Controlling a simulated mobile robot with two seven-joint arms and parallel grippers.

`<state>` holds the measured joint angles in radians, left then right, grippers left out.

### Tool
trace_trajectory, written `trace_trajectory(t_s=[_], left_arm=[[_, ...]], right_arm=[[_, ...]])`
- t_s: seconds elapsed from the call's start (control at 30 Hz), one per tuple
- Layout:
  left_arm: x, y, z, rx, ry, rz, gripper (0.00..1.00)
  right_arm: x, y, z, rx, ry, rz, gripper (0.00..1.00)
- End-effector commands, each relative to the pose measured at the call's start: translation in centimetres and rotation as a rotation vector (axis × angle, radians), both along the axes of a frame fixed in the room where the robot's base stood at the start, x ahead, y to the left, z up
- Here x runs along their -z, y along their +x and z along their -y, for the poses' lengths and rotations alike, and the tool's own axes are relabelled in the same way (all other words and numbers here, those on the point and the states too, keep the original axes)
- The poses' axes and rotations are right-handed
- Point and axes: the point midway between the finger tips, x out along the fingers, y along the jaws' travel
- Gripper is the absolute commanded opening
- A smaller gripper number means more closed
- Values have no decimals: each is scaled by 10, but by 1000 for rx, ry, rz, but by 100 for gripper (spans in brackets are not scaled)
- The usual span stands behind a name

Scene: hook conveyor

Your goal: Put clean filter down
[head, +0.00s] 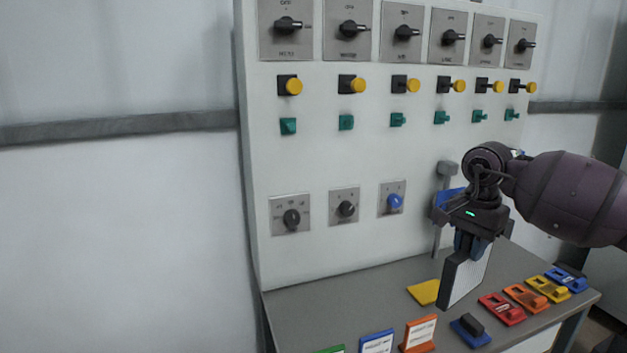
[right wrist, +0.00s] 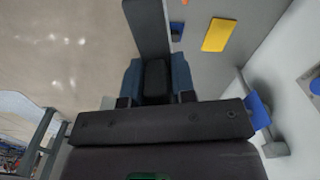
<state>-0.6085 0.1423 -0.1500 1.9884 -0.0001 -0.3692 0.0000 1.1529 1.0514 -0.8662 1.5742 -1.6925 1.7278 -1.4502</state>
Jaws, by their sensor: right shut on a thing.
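My right gripper (head: 472,240) comes in from the right, pointing down, and is shut on the filter (head: 469,273), a flat panel with a dark frame and a pale ribbed face. The filter hangs upright in front of the control panel, over the grey table (head: 340,305); its exact height above the table is hard to tell. In the right wrist view the filter (right wrist: 148,28) shows edge-on as a dark strip between the blue fingers (right wrist: 156,82). My left gripper is not in view.
A yellow plate (head: 424,292) lies on the table left of the filter. Red (head: 502,309), orange, yellow and blue pieces line the right side. A dark block on a blue base (head: 470,330) and labelled stands (head: 419,333) are at the front. The white control panel (head: 330,250) rises behind.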

Motion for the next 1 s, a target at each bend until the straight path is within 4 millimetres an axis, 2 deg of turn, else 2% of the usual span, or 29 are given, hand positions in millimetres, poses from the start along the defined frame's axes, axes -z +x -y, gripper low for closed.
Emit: trace_trajectory(t_s=[0.13,0.27,0.4,0.5,0.6,0.73,0.83,1.0], left_arm=[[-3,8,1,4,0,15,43],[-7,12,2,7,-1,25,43],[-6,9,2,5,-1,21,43],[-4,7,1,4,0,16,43],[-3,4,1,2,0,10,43],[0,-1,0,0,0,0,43],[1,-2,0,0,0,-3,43],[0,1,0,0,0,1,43]], right_arm=[[3,-9,-19,-257,0,-2,0],[22,-29,-40,-517,1,-5,0],[60,-67,-67,-812,4,-7,0],[85,-96,-81,-941,3,-6,0],[106,-119,-90,-984,2,-4,0],[126,-138,-92,-991,0,-3,0],[136,-143,-90,-983,-1,-1,0],[140,-145,-89,-978,-5,0,0]])
